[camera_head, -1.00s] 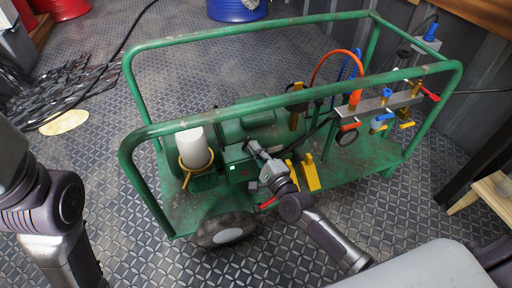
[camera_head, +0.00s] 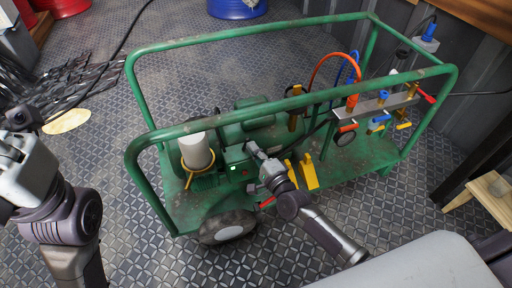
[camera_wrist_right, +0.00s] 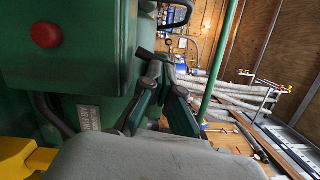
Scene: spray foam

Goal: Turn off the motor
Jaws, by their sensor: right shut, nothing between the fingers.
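The motor (camera_head: 258,118) is a green unit on a green tube-framed cart. Its green control box (camera_head: 236,162) has a small lit green square on the front. In the right wrist view a round red button (camera_wrist_right: 46,34) stands out from the green box (camera_wrist_right: 75,75) at upper left. My right gripper (camera_head: 252,147) is at the right side of the control box, its fingers pointing up and left. In the right wrist view the gripper (camera_wrist_right: 153,62) is shut and empty, right of the button and apart from it. My left arm shows at the left edge; its fingers are not visible.
The cart's green top rail (camera_head: 290,101) runs in front of the motor. A white cylinder (camera_head: 195,150), yellow brackets (camera_head: 308,170) and an orange hose (camera_head: 333,56) are on the cart. A wooden stool (camera_head: 490,195) stands at right.

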